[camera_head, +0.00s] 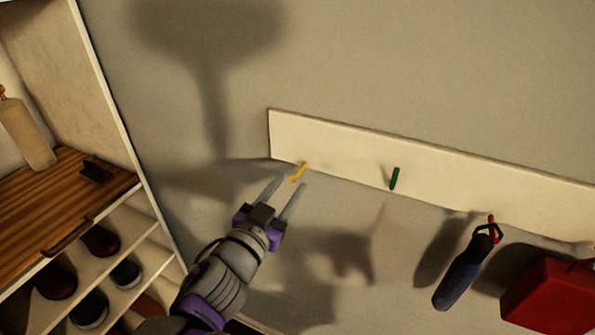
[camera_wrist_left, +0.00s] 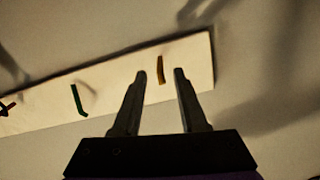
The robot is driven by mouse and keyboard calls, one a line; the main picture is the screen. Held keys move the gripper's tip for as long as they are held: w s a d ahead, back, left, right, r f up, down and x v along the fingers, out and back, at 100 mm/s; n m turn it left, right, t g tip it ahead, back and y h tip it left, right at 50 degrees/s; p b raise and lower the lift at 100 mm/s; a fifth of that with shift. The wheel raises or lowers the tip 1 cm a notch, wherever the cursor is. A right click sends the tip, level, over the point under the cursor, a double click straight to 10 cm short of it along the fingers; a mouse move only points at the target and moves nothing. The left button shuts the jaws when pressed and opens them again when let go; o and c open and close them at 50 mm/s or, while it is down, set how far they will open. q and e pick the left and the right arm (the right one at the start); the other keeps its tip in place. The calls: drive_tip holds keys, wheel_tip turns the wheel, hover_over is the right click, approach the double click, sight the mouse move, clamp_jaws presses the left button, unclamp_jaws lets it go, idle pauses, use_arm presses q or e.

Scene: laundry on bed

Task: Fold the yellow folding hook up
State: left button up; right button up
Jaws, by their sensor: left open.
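The yellow folding hook (camera_head: 298,172) is a small piece on the lower left part of the pale board on the wall. In the head view it sticks out and slants down to the left. My left gripper (camera_head: 287,184) is open, its two fingers pointing up at the yellow hook from just below. In the left wrist view the yellow hook (camera_wrist_left: 160,69) shows between the two fingertips (camera_wrist_left: 160,72), with room on both sides. I cannot tell how far in front of the fingertips it is. My right gripper is not in view.
A green hook (camera_head: 395,178) sits on the board (camera_head: 330,139) to the right. A red hook (camera_head: 492,222) carries a dark blue bottle (camera_head: 460,279). A red bag (camera_head: 550,297) hangs at the far right. A shelf unit (camera_head: 127,181) with shoes stands at the left.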

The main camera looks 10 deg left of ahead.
sight(297, 173)
use_arm(q)
drive_tip(key=shift+p+x, duration=0.3)
drive_tip(key=shift+x, duration=2.1)
clamp_jaws()
